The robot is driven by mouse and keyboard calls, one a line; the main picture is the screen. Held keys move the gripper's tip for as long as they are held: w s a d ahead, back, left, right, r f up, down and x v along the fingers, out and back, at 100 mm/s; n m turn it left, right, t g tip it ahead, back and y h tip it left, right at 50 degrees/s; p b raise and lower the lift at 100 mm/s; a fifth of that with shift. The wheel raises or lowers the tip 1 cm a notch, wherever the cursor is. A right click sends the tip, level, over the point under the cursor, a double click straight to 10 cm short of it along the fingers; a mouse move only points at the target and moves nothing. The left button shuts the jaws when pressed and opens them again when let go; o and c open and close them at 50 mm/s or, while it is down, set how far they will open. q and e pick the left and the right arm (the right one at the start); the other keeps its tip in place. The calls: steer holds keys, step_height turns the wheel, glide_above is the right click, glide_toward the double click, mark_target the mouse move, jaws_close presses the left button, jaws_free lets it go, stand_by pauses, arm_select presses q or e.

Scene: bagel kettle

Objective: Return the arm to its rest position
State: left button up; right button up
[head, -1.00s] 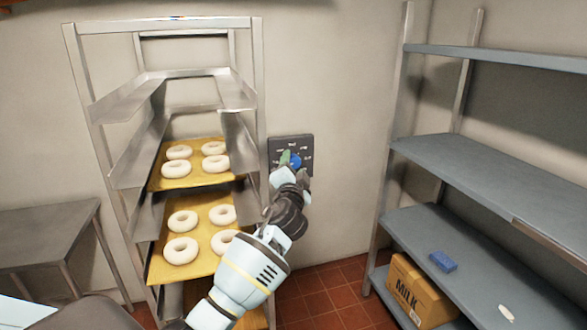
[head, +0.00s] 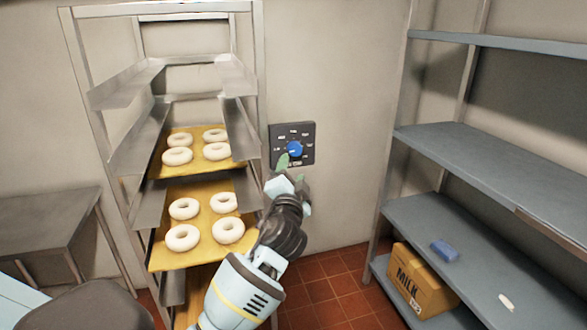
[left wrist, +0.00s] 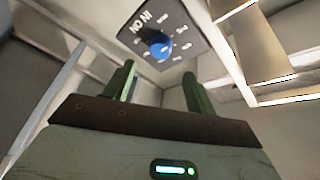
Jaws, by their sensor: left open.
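My left gripper (head: 292,170) is open and empty, just below a dark wall panel (head: 307,134) with a blue knob (head: 294,149). In the left wrist view, the two green fingers of my left gripper (left wrist: 160,92) stand apart, with the blue knob (left wrist: 158,46) and the panel (left wrist: 185,25) beyond them. The fingers are clear of the knob in that view. My left arm reaches up from the bottom of the head view. My right gripper does not show.
A metal rack (head: 78,65) holding trays of pale bagels (head: 228,230) stands close on the left. A metal table (head: 45,225) is at far left. A shelf unit (head: 460,155) with a milk box (head: 420,282) and a blue block (head: 444,251) stands at right. Bare wall and tiled floor lie between.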

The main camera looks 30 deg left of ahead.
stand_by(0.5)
arm_select(q)
steer(key=s+d+f+g+h, duration=0.1)
steer(key=s+d+f+h, duration=0.2)
steer(key=f, duration=0.5)
steer(key=s+d+f+g+h, duration=0.15)
steer(key=s+f, duration=0.25)
steer(key=f, duration=0.5)
steer(key=s+d+f+g+h, duration=0.1)
steer(key=s+d+f+h, duration=0.2)
steer(key=f, duration=0.5)
steer(key=s+d+f+n+g+h, duration=0.1)
steer(key=s+d+f, duration=0.2)
steer(key=s, duration=0.6)
steer(key=s+d+f+n+g+h, duration=0.1)
steer(key=s+d+f+g, duration=0.1)
steer(key=s+f, duration=0.6)
steer(key=s+d+f+n+g+h, duration=0.1)
steer(key=s+f, duration=0.4)
steer(key=s, duration=0.5)
steer(key=d+h, duration=0.1)
steer(key=d, duration=0.1)
steer(key=shift+d+f+n+g, duration=0.3)
steer(key=shift+d+n+g, duration=0.05)
steer(key=shift+n, duration=0.05)
